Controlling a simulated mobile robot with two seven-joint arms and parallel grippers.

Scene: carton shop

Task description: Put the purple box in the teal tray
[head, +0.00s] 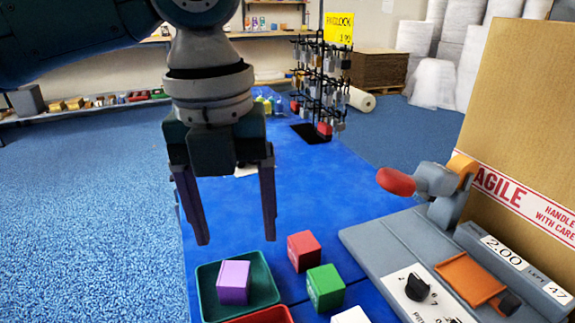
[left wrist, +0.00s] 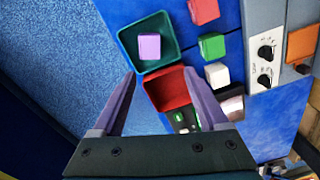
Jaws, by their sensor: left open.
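The purple box (head: 233,283) sits inside the teal tray (head: 267,272) on the blue table. In the left wrist view the purple box (left wrist: 149,46) also lies within the walls of the teal tray (left wrist: 125,36), apart from the gripper. My left gripper (head: 235,228) is open and empty, pointing down above and behind the tray in the head view. Its two fingers also show in the left wrist view (left wrist: 160,85), with nothing between their tips touching the box. My right gripper is not in view.
A red tray (head: 262,316) adjoins the teal tray. A red box (head: 304,251), a green box (head: 326,287) and a white box (head: 350,315) stand to the right. A grey machine (head: 390,255) and a large carton (head: 525,120) are farther right.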

